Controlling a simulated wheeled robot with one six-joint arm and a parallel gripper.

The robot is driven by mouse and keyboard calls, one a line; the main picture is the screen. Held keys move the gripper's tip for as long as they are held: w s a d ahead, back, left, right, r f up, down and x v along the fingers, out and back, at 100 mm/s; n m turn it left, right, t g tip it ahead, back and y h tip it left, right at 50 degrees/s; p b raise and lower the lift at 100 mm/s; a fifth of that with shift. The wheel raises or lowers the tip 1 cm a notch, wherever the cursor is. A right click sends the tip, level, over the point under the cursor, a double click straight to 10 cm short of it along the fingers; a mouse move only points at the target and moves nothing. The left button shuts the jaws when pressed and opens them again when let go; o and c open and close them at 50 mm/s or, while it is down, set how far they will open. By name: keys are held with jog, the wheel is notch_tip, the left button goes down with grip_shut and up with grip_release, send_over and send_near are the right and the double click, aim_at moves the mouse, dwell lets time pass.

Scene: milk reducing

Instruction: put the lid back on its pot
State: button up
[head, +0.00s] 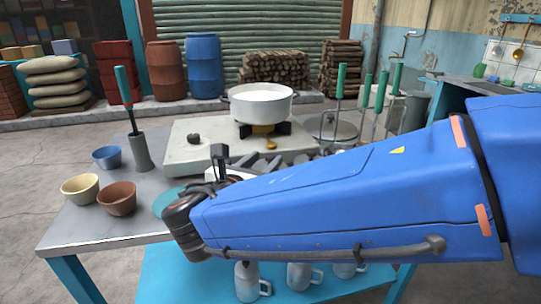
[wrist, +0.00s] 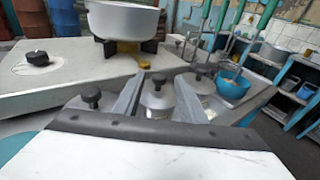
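The pot (head: 262,106) is wide, pale and open, full of white milk, and stands on the burner of the grey stove (head: 185,150). Its lower part also shows in the wrist view (wrist: 122,22). A round grey lid (head: 332,129) lies right of the stove, behind my arm; I cannot pick it out clearly in the wrist view. My gripper (wrist: 160,78) has its two grey fingers apart, with nothing held between them. It is in front of the stove, below the pot's height and apart from it. In the head view my blue arm mostly hides it.
Canisters with black-knobbed lids (wrist: 158,94) stand just beyond my fingers. Upright green-handled tools (head: 366,92) rise at the right, near a blue bowl (wrist: 232,86).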

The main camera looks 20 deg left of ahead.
aim_at(258, 168)
jog(key=shift+s+a+r, duration=0.1)
jog(key=shift+s+r, duration=0.05)
jog(key=shift+s, duration=0.75)
jog(key=shift+s+r, duration=0.1)
jog(key=shift+s, duration=0.8)
